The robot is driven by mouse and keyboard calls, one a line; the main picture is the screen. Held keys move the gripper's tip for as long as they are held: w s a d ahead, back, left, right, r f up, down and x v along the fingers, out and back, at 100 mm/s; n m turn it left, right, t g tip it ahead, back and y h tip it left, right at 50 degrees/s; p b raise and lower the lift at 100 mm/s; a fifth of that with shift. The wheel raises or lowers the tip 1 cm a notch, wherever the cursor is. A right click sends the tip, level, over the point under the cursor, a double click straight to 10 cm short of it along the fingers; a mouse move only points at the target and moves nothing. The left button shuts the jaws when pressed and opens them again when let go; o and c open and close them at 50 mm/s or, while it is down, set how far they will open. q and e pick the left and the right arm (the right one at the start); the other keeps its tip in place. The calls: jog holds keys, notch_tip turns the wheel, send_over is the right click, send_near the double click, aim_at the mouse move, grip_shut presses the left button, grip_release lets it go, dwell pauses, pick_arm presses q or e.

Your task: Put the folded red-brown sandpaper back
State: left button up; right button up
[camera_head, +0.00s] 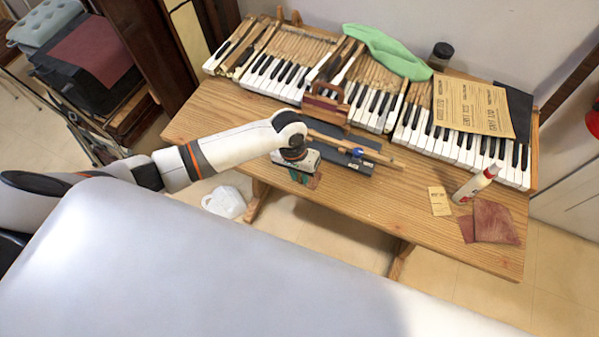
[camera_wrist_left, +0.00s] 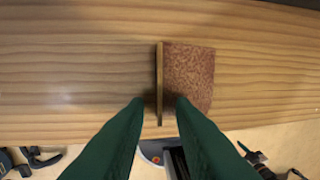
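In the left wrist view a red-brown sandpaper piece (camera_wrist_left: 190,75) lies on the wooden table, with a thin tan strip (camera_wrist_left: 159,80) seen edge-on along its left side. My left gripper (camera_wrist_left: 160,100) is open, its dark green fingers either side of the strip's lower part, with gaps showing. In the head view the left gripper (camera_head: 304,180) is low at the table's front edge, with a bit of brown beside its fingers. Other red-brown sandpaper (camera_head: 495,222) lies at the table's right front. My right gripper is not in view.
The wooden table (camera_head: 400,190) holds piano keys (camera_head: 285,75) along its back. A dark grey block with a wooden bar (camera_head: 350,145) lies just behind my gripper. The front middle is clear.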

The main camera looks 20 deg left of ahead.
pick_arm(q)
jog(key=shift+r, duration=0.1)
notch_tip(320, 180, up, 12)
jog(key=a, duration=0.1)
jog(key=shift+a, duration=0.3)
dwell(0.6)
